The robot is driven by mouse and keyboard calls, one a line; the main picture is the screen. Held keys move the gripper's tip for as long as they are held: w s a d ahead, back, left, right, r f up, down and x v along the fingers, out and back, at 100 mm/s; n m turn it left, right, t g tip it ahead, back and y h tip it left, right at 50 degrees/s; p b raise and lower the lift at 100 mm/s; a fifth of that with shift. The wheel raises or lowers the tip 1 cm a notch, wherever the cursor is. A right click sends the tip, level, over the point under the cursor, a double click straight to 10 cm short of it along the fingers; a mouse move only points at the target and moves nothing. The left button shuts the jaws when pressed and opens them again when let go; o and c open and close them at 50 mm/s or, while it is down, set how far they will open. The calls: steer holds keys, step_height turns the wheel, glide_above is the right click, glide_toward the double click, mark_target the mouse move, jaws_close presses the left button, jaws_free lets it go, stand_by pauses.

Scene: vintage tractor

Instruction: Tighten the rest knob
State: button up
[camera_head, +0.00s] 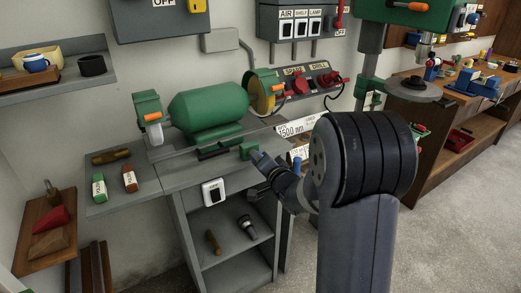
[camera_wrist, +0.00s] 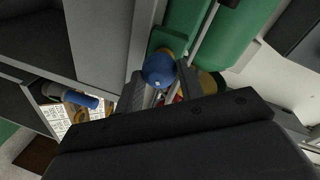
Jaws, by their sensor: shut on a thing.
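The rest knob (camera_wrist: 158,70) is a round blue knob in the upper middle of the wrist view, in front of a green block. The fingers of my gripper (camera_wrist: 162,88) stand on either side of it and are shut on it. In the head view my gripper (camera_head: 258,160) reaches the front edge of the grey bench, just below the small green block (camera_head: 248,150). The knob is hidden there behind my gripper. The green grinder motor (camera_head: 208,112) stands on the bench behind, with a grinding wheel (camera_head: 263,92) at its right end.
Two small bottles, one green (camera_head: 99,187) and one red-brown (camera_head: 129,178), and a brown handle (camera_head: 111,156) lie on the bench's left. A white switch (camera_head: 213,192) is on its front. A blue-ended cylinder (camera_wrist: 75,96) shows at left in the wrist view.

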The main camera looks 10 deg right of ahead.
steer(key=shift+d+m+g+y+p, duration=0.1)
steer(key=shift+m+g+y+p, duration=0.2)
steer(key=shift+m+p, duration=1.25)
steer(key=shift+d+m+g+y+p, duration=0.1)
steer(key=shift+m+y+p, duration=0.3)
steer(key=shift+m+p, duration=1.1)
steer(key=shift+f+n+p, duration=0.1)
steer(key=shift+n+p, duration=0.15)
steer(key=shift+p, duration=0.15)
steer(key=o, duration=1)
steer(key=v, duration=1)
steer(key=shift+s+b, duration=0.4)
